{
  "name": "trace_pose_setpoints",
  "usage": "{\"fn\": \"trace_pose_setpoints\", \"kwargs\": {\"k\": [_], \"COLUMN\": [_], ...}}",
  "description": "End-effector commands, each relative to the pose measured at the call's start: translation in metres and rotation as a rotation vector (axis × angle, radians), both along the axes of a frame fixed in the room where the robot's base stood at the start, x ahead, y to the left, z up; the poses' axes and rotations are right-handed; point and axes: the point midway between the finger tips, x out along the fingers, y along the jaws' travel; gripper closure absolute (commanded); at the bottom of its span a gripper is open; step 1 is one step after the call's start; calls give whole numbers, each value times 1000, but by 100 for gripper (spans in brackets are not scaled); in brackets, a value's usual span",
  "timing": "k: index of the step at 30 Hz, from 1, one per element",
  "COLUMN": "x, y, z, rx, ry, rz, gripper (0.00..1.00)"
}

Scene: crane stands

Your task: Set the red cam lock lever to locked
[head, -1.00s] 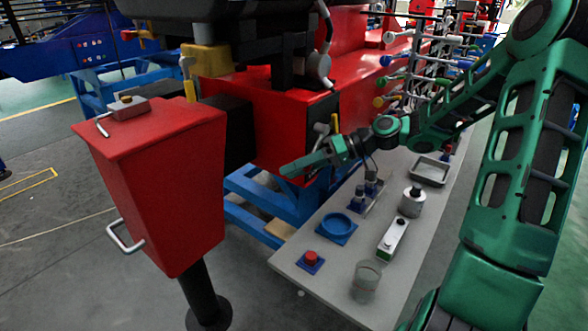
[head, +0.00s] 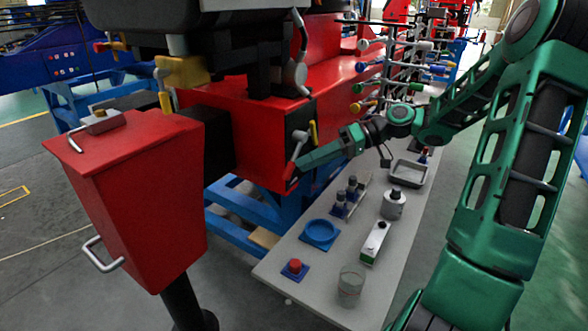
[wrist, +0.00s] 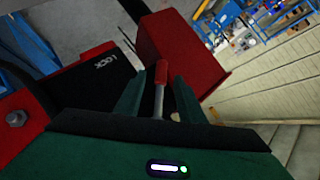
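The cam lock lever (wrist: 161,75) has a red grip on a grey shaft. In the wrist view it stands between the two fingers of my gripper (wrist: 158,88), with gaps on both sides, so the gripper is open around it. A black panel (wrist: 98,66) marked LOCK lies to the left of the lever. In the head view, my gripper (head: 296,168) is at the black panel on the red machine. The lever's grey shaft (head: 297,146) slants down toward the fingertips, and its grip is partly hidden there.
A yellow handle (head: 313,133) sits close beside the lever. A red box (head: 140,190) on a black post stands left of my gripper.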

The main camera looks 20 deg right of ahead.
Motion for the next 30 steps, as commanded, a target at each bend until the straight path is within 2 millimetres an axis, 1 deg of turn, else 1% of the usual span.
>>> {"fn": "trace_pose_setpoints", "kwargs": {"k": [3,11,12,14,15,16,19,23,25,27,30], "x": [-2,-2,-2,-3,-3,-4,-9,-24,-36,-49,-69], "y": [-6,-7,-7,-6,-5,-5,0,4,3,-1,-9], "z": [3,3,3,2,1,-1,-11,-34,-45,-54,-62], "rx": [0,0,0,-4,-11,-20,-77,-207,-291,-373,-482], "ry": [1,1,1,4,10,18,68,178,245,306,387], "rz": [1,1,1,1,0,0,-6,-30,-54,-86,-140], "gripper": [64,64,69,84,93,100,100,100,100,100,100]}}
